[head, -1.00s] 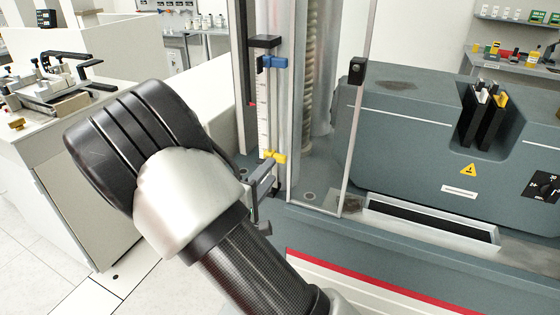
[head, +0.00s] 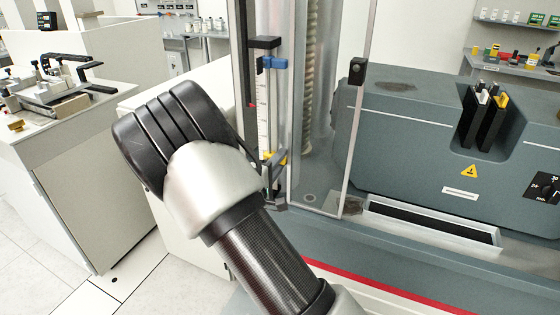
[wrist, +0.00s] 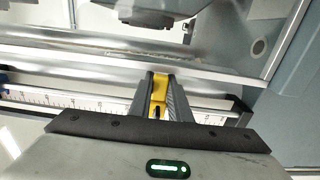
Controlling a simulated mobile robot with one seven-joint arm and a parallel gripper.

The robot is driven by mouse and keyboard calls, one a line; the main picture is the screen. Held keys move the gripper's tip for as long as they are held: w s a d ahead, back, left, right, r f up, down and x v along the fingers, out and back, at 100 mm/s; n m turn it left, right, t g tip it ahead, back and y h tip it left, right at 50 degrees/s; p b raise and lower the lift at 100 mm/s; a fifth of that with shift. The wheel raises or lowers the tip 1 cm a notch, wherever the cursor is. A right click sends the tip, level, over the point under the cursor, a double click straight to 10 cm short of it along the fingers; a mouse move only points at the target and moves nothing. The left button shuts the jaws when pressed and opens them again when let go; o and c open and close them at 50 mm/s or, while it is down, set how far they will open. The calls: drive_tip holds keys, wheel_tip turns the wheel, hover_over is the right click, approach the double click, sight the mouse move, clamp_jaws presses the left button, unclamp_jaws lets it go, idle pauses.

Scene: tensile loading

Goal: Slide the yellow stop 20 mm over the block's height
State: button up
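The yellow stop (head: 272,157) sits low on an upright rail with a white scale (head: 263,110), left of the machine's column. A blue stop (head: 274,62) is near the rail's top. In the wrist view my gripper (wrist: 160,88) has one grey finger on each side of the yellow stop (wrist: 160,92), with no clear gap between fingers and stop. The wrist-view scale (wrist: 85,103) runs sideways behind the fingers. In the head view my arm hides most of my gripper (head: 272,178). I cannot single out the block in these views.
A clear guard panel (head: 357,130) with a black handle (head: 357,70) stands close to the right of the rail. The grey machine body (head: 410,140) lies beyond it. A bench with a clamp fixture (head: 50,90) stands at the left.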

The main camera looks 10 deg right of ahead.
clamp_jaws()
wheel_tip(320, 180, down, 7)
drive_tip(key=b, duration=0.2)
drive_tip(key=shift+b, duration=0.3)
drive_tip(key=o, duration=0.8)
unclamp_jaws()
drive_tip(key=shift+c, duration=0.2)
drive_tip(key=shift+s, duration=0.1)
drive_tip(key=p+v, duration=0.1)
drive_tip(key=v, duration=1.6)
drive_tip(key=shift+a+p, duration=0.15)
drive_tip(key=shift+p, duration=0.2)
drive_tip(key=shift+s, duration=0.1)
